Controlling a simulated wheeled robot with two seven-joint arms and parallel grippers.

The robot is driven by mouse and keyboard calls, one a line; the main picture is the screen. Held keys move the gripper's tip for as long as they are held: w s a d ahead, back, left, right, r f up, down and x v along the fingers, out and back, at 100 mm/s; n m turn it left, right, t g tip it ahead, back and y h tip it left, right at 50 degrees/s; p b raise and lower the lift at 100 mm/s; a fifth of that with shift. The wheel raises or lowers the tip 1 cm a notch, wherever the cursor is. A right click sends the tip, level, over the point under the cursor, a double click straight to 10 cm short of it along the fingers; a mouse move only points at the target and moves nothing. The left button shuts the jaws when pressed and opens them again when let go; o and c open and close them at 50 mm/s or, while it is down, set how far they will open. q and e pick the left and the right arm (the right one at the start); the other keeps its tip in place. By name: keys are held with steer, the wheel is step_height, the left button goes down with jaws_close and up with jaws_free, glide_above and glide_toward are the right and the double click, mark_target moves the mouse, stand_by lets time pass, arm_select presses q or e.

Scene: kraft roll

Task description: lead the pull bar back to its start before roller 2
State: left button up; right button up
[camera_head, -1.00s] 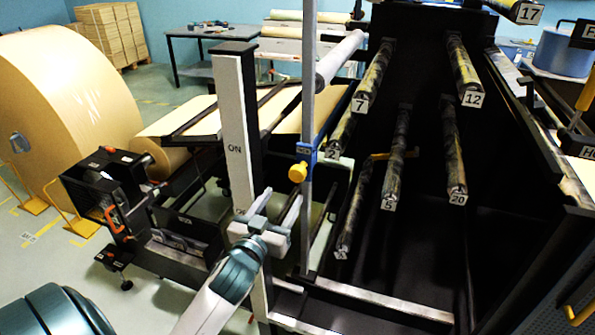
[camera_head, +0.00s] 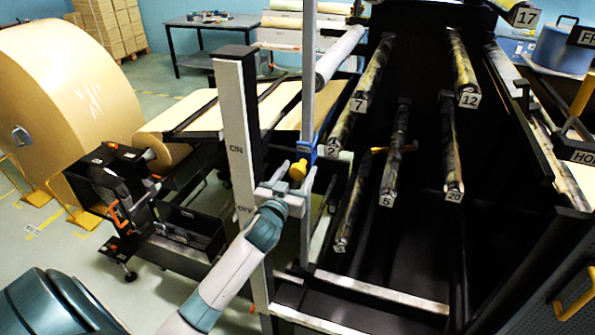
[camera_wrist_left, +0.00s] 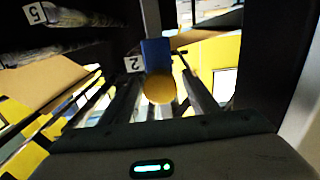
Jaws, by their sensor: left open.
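A blue block (camera_head: 306,151) with a round yellow knob (camera_head: 298,171) sits at the grey upright post, just left of the roller labelled 2 (camera_head: 338,138). It looks like the handle end of the pull bar; the bar itself I cannot make out. My left gripper (camera_head: 293,171) is open at the knob, its fingers pointing toward the block. In the left wrist view the yellow knob (camera_wrist_left: 160,88) shows between the two spread fingers, with the blue block (camera_wrist_left: 156,55) behind it. Whether a finger touches the knob I cannot tell. My right gripper is out of view.
A white post marked ON and OFF (camera_head: 236,120) stands close left of my left gripper. Rollers 7 (camera_head: 375,75), 5 (camera_head: 395,160), 12 (camera_head: 462,70) and 20 (camera_head: 449,150) lie to the right. A large kraft roll (camera_head: 70,110) stands at far left.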

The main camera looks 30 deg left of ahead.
arm_select(q)
steer(key=shift+c, duration=0.5)
jaws_close()
steer(key=shift+r+p, duration=0.4)
steer(key=shift+p, duration=0.05)
steer(key=shift+o, duration=0.5)
jaws_free()
steer(key=shift+f, duration=0.1)
